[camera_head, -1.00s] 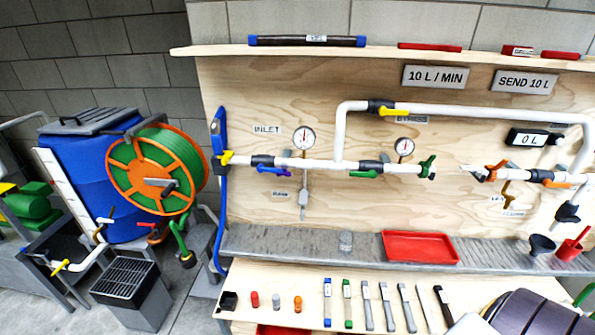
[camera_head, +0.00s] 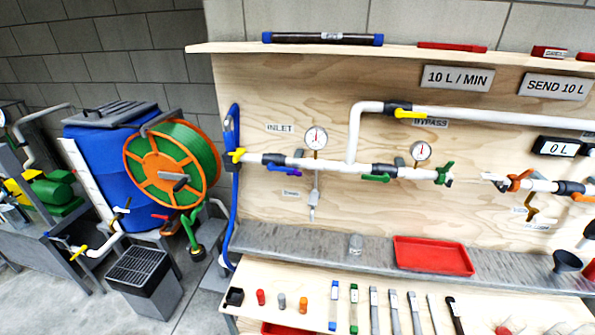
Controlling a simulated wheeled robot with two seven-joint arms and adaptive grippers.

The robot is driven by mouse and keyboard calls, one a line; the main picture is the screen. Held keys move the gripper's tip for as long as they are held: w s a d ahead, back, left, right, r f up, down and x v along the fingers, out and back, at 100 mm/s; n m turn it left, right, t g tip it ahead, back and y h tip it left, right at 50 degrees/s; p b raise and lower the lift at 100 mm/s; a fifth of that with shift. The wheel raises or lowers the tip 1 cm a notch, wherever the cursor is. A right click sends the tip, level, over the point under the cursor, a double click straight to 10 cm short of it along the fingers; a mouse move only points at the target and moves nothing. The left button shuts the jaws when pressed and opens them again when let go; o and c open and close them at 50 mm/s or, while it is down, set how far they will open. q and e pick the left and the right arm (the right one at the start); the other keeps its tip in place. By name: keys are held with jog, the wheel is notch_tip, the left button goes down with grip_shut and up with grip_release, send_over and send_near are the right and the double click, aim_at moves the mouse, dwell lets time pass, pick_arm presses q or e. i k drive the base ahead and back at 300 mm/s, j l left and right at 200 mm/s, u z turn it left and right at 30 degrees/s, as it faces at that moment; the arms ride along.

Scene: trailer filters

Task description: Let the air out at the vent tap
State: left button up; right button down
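A pipe run is mounted on the plywood board. A brass-coloured tap (camera_head: 532,208) hangs below the right pipe piece, beside two small labels too blurred to read surely, so I cannot tell whether it is the vent tap. An orange clamp-like part (camera_head: 519,180) sits near the open gap in the pipe. Pressure gauges (camera_head: 316,138) and (camera_head: 420,151) stand above the pipe. Neither gripper shows.
Tools and small fittings lie on the lower bench (camera_head: 260,276). At left are a blue tank (camera_head: 95,180), an orange-green hose reel (camera_head: 155,170) and a grated bin (camera_head: 140,275). Floor between is partly clear.

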aim_at(538, 218)
jog(key=i+l+z, duration=0.15)
jog(key=l+z, duration=0.25)
jog(key=i+l+z, duration=0.2)
jog(key=l+z, duration=0.15)
jog(key=l, duration=0.25)
jog(key=i+l+z, duration=0.25)
jog(key=l+z, duration=0.15)
jog(key=i+l+z, duration=0.35)
jog(key=k+l, duration=0.05)
jog(key=k, duration=0.05)
